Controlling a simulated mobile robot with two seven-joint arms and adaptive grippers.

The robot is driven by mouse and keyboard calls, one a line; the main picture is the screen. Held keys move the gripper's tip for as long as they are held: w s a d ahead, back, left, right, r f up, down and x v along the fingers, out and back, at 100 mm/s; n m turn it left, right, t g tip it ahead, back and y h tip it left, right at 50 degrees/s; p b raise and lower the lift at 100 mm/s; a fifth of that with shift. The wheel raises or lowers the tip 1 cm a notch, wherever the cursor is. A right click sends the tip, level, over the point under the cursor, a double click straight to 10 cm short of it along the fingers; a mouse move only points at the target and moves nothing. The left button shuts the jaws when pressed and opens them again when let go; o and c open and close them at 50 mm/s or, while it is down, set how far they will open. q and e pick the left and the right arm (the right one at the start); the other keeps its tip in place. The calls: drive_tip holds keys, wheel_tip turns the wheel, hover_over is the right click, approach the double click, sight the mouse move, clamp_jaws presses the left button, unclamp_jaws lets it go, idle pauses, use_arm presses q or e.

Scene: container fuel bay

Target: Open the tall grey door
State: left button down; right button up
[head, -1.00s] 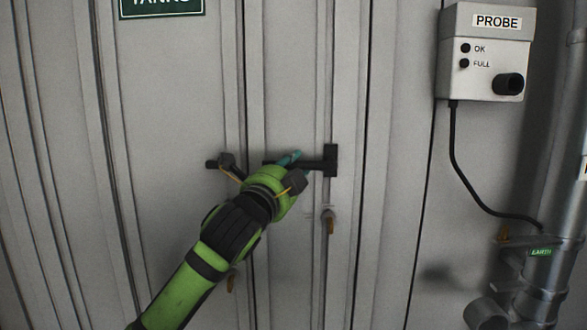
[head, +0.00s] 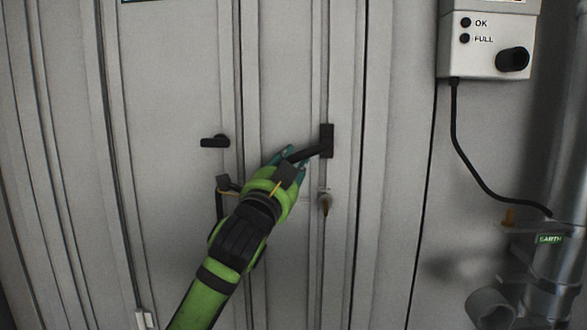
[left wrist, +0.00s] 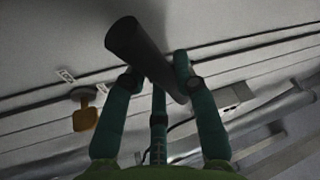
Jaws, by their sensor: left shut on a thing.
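The tall grey door (head: 285,75) fills the middle of the head view and looks closed. Its black lever handle (head: 312,152) slopes down to the left from a dark upright plate on the door. My left gripper (head: 288,160) is shut on that handle near its free end. In the left wrist view the dark handle (left wrist: 145,55) lies between the teal fingers of the left gripper (left wrist: 158,85). The fingers cover part of the handle. My right gripper is not in view.
A second black handle (head: 214,142) sits on the panel to the left. A keyed lock (head: 325,201) is below the held handle. At the right are a grey probe box (head: 487,42) with a hanging cable and a metal pipe (head: 560,170).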

use_arm(q)
drive_tip(key=n+b, duration=0.1)
drive_tip(key=d+f+n+t+y+b, duration=0.1)
drive_tip(key=n, duration=0.1)
drive_tip(key=shift+f, duration=0.3)
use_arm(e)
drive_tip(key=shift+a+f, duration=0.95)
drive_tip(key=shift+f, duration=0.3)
use_arm(q)
drive_tip(key=shift+n, duration=0.3)
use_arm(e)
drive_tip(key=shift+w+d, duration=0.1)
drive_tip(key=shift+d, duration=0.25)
